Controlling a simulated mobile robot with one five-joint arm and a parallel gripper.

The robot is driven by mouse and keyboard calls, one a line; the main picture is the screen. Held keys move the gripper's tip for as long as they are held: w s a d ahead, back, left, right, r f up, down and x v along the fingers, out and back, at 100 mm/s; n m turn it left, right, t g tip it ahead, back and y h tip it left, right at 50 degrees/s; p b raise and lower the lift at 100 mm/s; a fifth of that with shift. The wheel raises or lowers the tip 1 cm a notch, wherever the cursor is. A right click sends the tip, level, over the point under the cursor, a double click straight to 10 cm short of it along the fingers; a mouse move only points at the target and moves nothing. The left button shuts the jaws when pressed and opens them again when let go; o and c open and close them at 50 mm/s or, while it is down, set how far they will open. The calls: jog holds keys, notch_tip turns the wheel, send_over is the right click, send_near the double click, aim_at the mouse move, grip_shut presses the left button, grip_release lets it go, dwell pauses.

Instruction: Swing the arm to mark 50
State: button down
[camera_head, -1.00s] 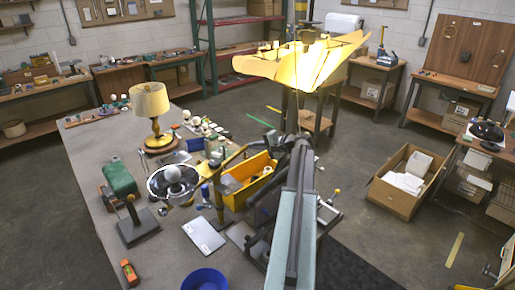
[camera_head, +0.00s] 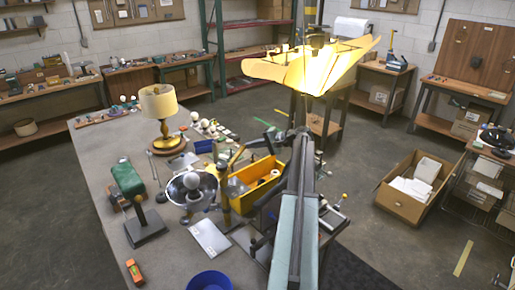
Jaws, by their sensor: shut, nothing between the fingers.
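A lamp head with a silver bowl reflector and a pale bulb (camera_head: 192,184) is over the left half of the grey workbench, right of a green block-shaped part (camera_head: 127,180). What carries the reflector is mostly hidden. My arm reaches in from the bottom centre, and a dark, slim end, which looks like my gripper (camera_head: 225,210), points down just right of the reflector. It looks shut and holds nothing that I can see. Whether it touches the lamp part is too small to tell. No scale or number 50 is readable.
A yellow bin (camera_head: 262,188) stands right of my gripper. A cream-shaded table lamp (camera_head: 159,104) stands behind. A silver plate (camera_head: 210,238), a blue bowl (camera_head: 209,281) and an orange level (camera_head: 134,271) lie in front. A lit shade (camera_head: 310,68) is beyond my arm.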

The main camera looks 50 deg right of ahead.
jog(key=w+a+n+g+y, duration=0.1)
jog(key=w+a+n+y, duration=0.1)
jog(key=w, duration=0.5)
jog(key=shift+w+a+n+g+y, duration=0.15)
jog(key=shift+a+n+g+y, duration=0.15)
jog(key=shift+a+n+y, duration=0.15)
jog(key=shift+d, duration=0.1)
dwell(0.3)
jog(key=w+d+p+v, duration=0.1)
jog(key=p+v, duration=0.4)
jog(key=v, duration=0.9)
jog(key=shift+d, duration=0.2)
